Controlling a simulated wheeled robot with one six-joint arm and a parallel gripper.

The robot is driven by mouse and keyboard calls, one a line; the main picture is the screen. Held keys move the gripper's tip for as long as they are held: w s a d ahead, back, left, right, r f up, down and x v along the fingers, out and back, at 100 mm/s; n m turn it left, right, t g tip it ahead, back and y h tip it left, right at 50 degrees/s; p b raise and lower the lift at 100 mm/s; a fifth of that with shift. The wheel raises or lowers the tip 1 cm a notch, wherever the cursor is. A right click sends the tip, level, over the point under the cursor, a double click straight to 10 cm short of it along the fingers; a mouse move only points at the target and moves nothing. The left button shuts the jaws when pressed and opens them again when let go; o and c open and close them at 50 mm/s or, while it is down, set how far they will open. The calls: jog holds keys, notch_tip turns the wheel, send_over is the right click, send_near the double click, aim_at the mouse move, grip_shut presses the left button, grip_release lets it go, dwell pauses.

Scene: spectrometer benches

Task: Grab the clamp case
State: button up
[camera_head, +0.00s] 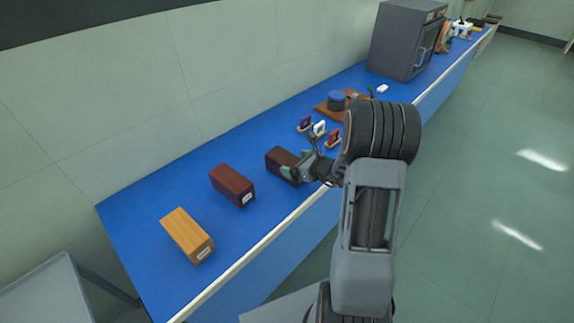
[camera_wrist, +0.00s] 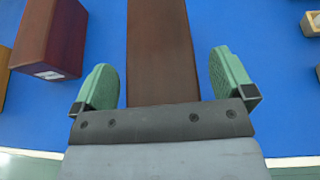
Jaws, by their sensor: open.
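Three long wooden cases lie on the blue bench. The dark brown case (camera_head: 279,158) is the farthest of them along the bench. In the wrist view the dark brown case (camera_wrist: 160,50) lies between the two green fingers of my gripper (camera_wrist: 164,82), with blue bench showing between each finger and its side. My gripper (camera_head: 297,171) is open at the near end of this case and hides that end. A reddish-brown case (camera_head: 231,186) and a light wood case (camera_head: 187,235) have white labels, too small to read. I cannot tell by label which is the clamp case.
The blue bench (camera_head: 150,222) runs along the wall, with a pale front edge. Beyond the dark case stand small coloured clamp-like items (camera_head: 319,129), a brown board with a blue round part (camera_head: 337,101) and a grey cabinet (camera_head: 400,42). A grey table (camera_head: 45,295) stands at lower left.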

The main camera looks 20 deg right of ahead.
jog(key=shift+w+a+f, duration=0.1)
jog(key=shift+w+a, duration=0.05)
jog(key=shift+w, duration=0.1)
jog(key=c, duration=1.1)
